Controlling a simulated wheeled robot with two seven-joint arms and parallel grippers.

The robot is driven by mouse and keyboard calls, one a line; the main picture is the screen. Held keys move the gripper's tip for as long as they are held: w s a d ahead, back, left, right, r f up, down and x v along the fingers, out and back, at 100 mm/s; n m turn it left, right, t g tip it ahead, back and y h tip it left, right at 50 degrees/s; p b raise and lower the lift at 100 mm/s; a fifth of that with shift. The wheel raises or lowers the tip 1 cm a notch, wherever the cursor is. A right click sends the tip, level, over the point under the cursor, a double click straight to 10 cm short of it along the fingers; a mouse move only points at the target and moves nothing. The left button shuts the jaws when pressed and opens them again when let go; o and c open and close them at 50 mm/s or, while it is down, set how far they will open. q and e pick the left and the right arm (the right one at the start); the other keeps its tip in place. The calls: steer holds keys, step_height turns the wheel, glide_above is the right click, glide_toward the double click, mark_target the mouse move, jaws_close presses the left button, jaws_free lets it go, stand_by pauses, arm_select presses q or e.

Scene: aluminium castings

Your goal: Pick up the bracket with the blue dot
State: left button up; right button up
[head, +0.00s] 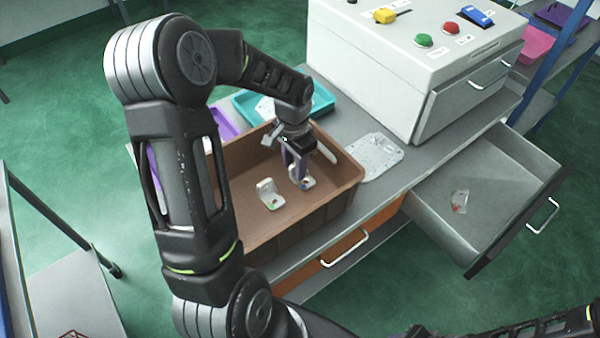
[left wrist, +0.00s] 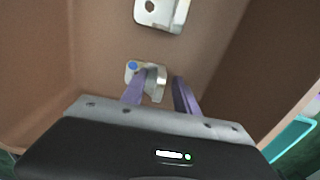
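The bracket with the blue dot is a small pale metal L-shaped piece in the brown crate (head: 348,181). In the left wrist view the bracket (left wrist: 132,66) shows its blue dot, and its upright plate stands between my purple fingers. My left gripper (left wrist: 163,80) is open around that plate; a gap shows on the right finger's side. In the head view my left gripper (head: 297,166) points down at the bracket (head: 307,184), which it partly hides. A second bracket (head: 267,194) lies apart to the left on the crate floor.
The crate walls rise around the gripper. A grey control box (head: 388,78) stands at the back right. A drawer (head: 432,211) is pulled open at the right.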

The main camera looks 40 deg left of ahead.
mark_target(294, 164)
arm_select(q)
steer(key=shift+c, duration=0.2)
jaws_close()
steer(key=shift+r, duration=0.1)
stand_by(0.5)
step_height(294, 164, up, 10)
steer(key=shift+f+b, duration=0.1)
steer(key=shift+b, duration=0.45)
